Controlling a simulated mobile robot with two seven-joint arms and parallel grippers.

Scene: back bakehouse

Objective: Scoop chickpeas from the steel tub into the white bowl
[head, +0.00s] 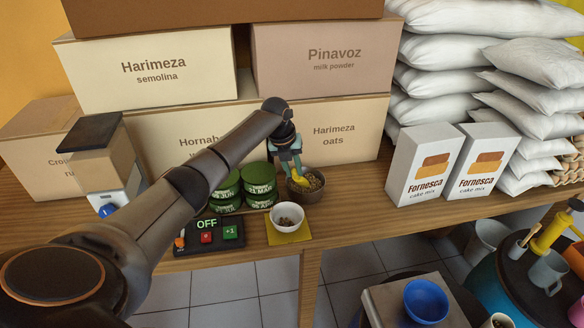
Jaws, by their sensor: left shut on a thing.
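The steel tub (307,199) stands on the wooden counter and holds chickpeas (314,182). The white bowl (288,227) stands just in front and to the left of it, on a yellow mat (302,234); a few small brownish pieces lie in the bowl. My left gripper (289,155) is above the tub's back left side, pointing down. It is shut on a yellow-green scoop (298,174), whose lower end reaches into the tub. How much the scoop carries cannot be seen. My right gripper is out of view.
Green cans (260,199) stand stacked left of the bowl, with a button panel (212,236) in front. Cartons (334,131) line the back. Two cake mix boxes (421,165) stand right. The counter (352,204) is clear between tub and boxes.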

